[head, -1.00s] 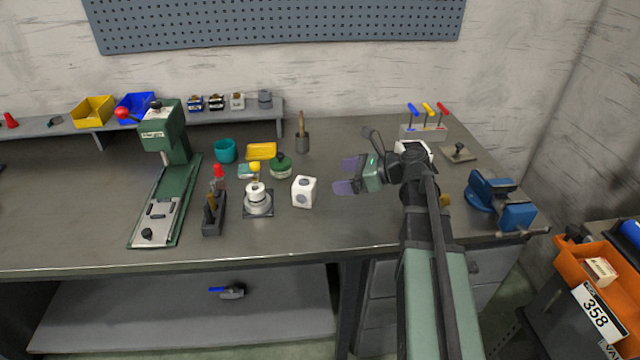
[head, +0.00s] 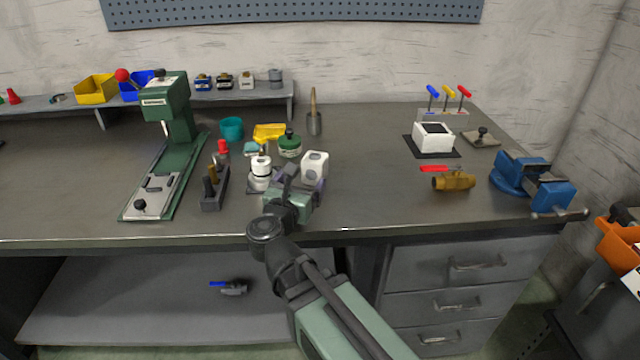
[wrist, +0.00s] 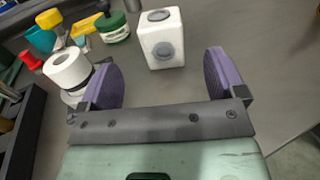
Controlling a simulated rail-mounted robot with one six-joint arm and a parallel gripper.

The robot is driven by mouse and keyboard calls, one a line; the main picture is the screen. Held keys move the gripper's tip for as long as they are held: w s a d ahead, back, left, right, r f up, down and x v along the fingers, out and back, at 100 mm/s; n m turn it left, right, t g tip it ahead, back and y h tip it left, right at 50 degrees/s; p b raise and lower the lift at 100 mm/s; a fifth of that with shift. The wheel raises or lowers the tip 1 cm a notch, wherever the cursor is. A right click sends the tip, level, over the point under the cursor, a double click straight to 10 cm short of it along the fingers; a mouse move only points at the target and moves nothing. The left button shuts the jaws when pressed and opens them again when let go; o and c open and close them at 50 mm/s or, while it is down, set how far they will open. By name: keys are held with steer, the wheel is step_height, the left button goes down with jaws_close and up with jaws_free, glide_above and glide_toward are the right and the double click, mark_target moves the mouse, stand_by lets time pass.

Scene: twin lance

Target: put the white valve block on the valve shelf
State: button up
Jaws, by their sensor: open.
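The white valve block (head: 315,162), a cube with round grey ports, stands on the bench just beyond my gripper (head: 303,186). In the wrist view the block (wrist: 161,40) lies ahead of the gap between the two purple fingers of my gripper (wrist: 159,75). The fingers are wide apart with nothing between them, and the block looks clear of both. A raised grey shelf (head: 70,109) runs along the back left. A lower shelf under the bench (head: 130,310) holds a small valve with a blue handle (head: 232,288). I cannot tell which is the valve shelf.
A white round-topped part (head: 260,172) stands close left of the block, with a green-lidded jar (head: 290,145) behind. A green press (head: 170,130) stands further left. A brass valve (head: 455,181), white box (head: 432,139) and blue vise (head: 527,180) are right. Bench right of the block is clear.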

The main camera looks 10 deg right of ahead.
mark_target(316, 160)
steer(key=shift+w+d, duration=0.1)
steer(key=shift+w, duration=0.15)
steer(key=x, duration=0.4)
steer(key=shift+w+d, duration=0.2)
steer(key=shift+w, duration=0.1)
steer(key=x, duration=0.5)
steer(key=shift+w+d+f, duration=0.15)
steer(key=shift+w+d, duration=0.1)
steer(key=c, duration=1.2)
step_height(316, 160, up, 20)
steer(key=p, duration=2)
